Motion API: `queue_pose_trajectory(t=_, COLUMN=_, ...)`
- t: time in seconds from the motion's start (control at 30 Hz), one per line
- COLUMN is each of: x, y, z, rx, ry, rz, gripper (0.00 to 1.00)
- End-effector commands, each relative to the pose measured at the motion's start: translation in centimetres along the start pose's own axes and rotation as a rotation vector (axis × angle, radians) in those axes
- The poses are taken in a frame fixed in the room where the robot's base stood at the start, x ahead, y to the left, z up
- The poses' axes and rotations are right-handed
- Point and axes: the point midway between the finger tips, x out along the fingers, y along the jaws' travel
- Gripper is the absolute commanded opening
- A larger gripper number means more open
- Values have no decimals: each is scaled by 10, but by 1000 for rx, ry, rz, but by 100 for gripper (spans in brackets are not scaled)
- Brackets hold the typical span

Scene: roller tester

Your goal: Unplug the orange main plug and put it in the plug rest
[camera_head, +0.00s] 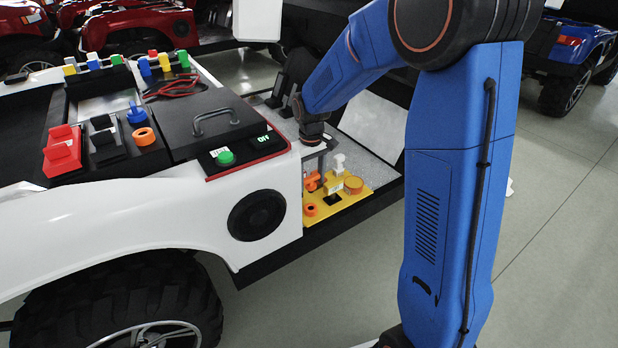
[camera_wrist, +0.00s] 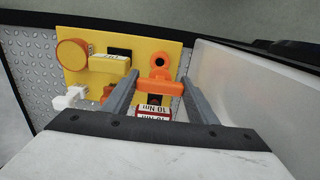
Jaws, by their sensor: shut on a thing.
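The orange main plug (camera_head: 312,183) is at the yellow panel in the open side bay of the white vehicle. In the wrist view, the orange plug (camera_wrist: 160,87) is a crossbar held between the two grey fingers of my gripper (camera_wrist: 160,84). My gripper (camera_head: 318,168) reaches down from above and is shut on it. Whether the plug is seated in a socket or lifted clear cannot be told. An orange ring with a dark hole (camera_head: 310,210) is on the yellow panel in front of the plug; it also shows in the wrist view (camera_wrist: 160,61). No labelled plug rest can be made out.
A pale wall (camera_wrist: 225,85) stands close on the right. A green button (camera_head: 225,157) is on the deck above the bay.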

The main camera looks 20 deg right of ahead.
Motion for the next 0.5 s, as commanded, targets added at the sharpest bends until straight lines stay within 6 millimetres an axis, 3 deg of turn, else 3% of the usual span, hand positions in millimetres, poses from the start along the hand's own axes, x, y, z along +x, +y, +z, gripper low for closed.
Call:
queue_pose_trajectory(t=0.23, x=3, y=0, z=0, rx=0, ry=-1, rz=0, gripper=8)
queue_pose_trajectory(t=0.5, x=21, y=0, z=0, rx=0, ry=-1, rz=0, gripper=8)
